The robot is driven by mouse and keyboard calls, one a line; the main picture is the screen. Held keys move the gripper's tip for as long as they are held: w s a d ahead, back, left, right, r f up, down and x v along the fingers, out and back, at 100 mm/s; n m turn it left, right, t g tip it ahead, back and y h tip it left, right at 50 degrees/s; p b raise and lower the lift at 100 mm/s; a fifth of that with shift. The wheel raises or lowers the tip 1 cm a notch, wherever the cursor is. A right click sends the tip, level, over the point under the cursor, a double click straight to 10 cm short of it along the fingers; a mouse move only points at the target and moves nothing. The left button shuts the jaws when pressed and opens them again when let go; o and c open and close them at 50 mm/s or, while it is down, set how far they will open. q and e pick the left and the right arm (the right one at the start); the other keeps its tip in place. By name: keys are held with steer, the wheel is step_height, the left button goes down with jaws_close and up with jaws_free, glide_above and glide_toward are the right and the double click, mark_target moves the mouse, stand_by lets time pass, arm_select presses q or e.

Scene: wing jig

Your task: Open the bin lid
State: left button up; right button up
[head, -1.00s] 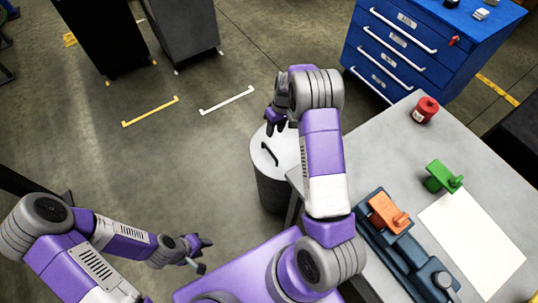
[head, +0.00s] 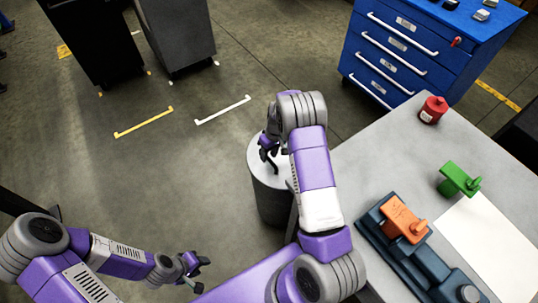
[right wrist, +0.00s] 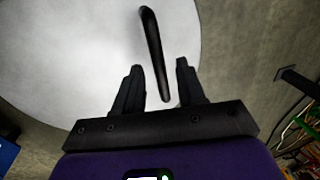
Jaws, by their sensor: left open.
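The bin (head: 270,200) is a grey cylinder on the floor beside the workbench. Its round, pale lid (head: 257,172) is closed and carries a black bar handle. In the right wrist view the handle (right wrist: 152,45) stands out against the white lid (right wrist: 70,50). My right gripper (head: 268,148) is over the lid; my forearm hides part of the bin. In the right wrist view its fingers (right wrist: 159,67) are open, with the near end of the handle between them in the picture; contact cannot be told. My left gripper (head: 203,273) is open and empty, low at left.
The grey workbench (head: 395,135) stands right of the bin, with a red canister (head: 433,110), a green part (head: 459,179) and an orange part (head: 404,220) in a blue fixture. A blue drawer cabinet (head: 405,50) is behind. Floor left of the bin is clear.

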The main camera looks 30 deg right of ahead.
jaws_close()
stand_by(0.5)
